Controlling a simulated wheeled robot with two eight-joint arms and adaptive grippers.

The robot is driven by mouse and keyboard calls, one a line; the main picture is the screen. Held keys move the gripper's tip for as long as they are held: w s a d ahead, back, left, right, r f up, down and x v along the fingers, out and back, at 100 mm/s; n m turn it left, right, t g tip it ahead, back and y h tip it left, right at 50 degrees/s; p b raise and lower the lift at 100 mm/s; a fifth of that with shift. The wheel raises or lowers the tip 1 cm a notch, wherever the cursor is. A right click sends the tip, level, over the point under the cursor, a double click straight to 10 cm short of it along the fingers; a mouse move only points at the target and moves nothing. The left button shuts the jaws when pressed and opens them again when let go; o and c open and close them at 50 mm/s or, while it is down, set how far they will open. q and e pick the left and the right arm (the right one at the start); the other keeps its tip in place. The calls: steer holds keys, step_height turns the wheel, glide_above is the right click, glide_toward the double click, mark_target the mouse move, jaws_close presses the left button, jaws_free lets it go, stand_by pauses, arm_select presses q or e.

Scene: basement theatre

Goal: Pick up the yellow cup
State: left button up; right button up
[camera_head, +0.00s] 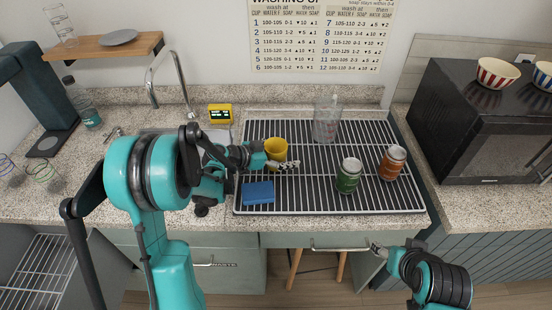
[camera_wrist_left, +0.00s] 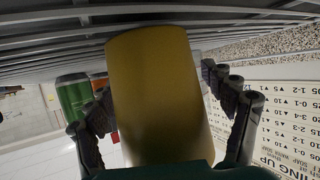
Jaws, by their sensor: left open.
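In the left wrist view the yellow cup (camera_wrist_left: 160,85) fills the middle, between the two spread fingers of my left gripper (camera_wrist_left: 157,90). The fingers are open, with gaps showing beside the cup. My right gripper (camera_head: 379,251) is low at the front, away from the cup; its jaws are too small to judge.
A blue sponge (camera_head: 258,193) lies on the rack just in front of my left gripper. A yellow timer (camera_head: 220,114) is behind. A microwave (camera_head: 480,125) stands far right.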

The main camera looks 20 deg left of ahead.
arm_select(q)
steer(key=shift+s+a+r, duration=0.1)
steer(key=c, duration=1.3)
steer(key=shift+c, duration=0.3)
